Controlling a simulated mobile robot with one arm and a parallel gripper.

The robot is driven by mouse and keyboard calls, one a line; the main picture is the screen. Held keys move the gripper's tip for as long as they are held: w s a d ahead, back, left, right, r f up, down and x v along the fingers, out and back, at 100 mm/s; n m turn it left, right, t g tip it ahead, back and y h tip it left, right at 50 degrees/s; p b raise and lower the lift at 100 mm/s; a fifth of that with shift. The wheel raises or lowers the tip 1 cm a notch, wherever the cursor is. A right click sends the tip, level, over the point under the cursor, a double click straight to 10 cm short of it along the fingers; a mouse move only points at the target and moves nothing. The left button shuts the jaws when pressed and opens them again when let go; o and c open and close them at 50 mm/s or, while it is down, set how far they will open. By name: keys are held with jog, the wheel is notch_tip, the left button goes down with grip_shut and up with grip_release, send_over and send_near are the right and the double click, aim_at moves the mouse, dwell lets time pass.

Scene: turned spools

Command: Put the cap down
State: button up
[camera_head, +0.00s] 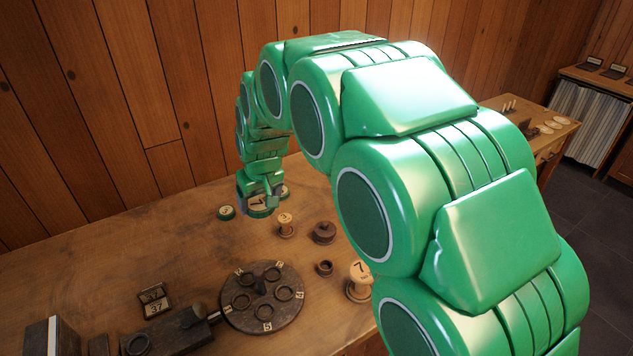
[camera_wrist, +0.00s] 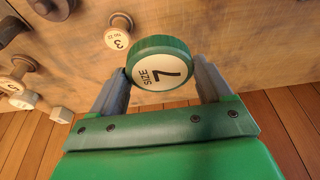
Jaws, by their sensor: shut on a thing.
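I cannot tell whether the cap touches the table.
A spool marked 3 (camera_head: 286,224), dark turned pieces (camera_head: 324,233), a spool marked 7 (camera_head: 359,278) and a round dark holder (camera_head: 262,312) stand nearer.

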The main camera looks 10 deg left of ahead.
jog(key=w+d, duration=0.6)
jog(key=w, duration=0.5)
send_near(316, 180)
jog(key=shift+s+a+f, duration=0.15)
jog(key=shift+s+a, duration=0.2)
jog(key=shift+s, duration=0.1)
jog(key=shift+w+a+f, duration=0.2)
jog(key=shift+w+f, duration=0.3)
jog(key=shift+f, duration=0.1)
jog(key=shift+w+a+f, duration=0.25)
jog(key=shift+w+f, duration=0.3)
jog(key=shift+f, duration=1.65)
jog(key=o, duration=1)
jog(key=shift+f, duration=0.15)
jog(key=shift+o, duration=0.2)
